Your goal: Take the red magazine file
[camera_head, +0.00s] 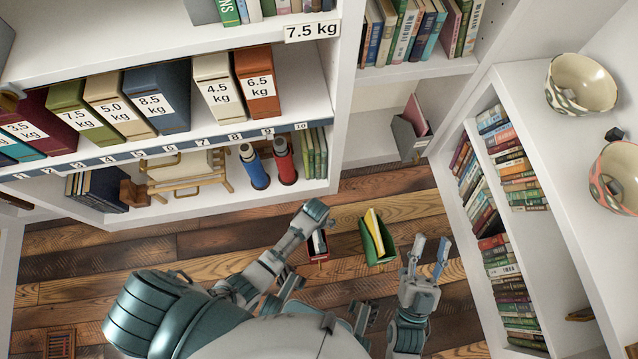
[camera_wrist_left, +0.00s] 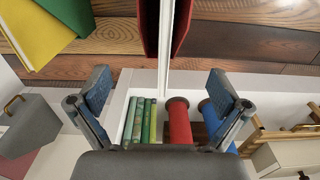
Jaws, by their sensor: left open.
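The red magazine file (camera_head: 317,256) stands on the plank floor, holding pale papers. My left arm partly covers it in the head view. In the left wrist view the red file (camera_wrist_left: 183,22) is at the top centre, with a white sheet in it. My left gripper (camera_wrist_left: 160,92) is open, its two fingers apart on either side of the file's line; nothing is held. In the head view the left fingers are hard to make out. My right gripper (camera_head: 430,248) is open and empty, its fingers apart, right of the green file.
A green magazine file (camera_head: 380,250) with yellow contents stands right of the red one. A white bookcase (camera_head: 540,250) stands at right. Floor between is clear.

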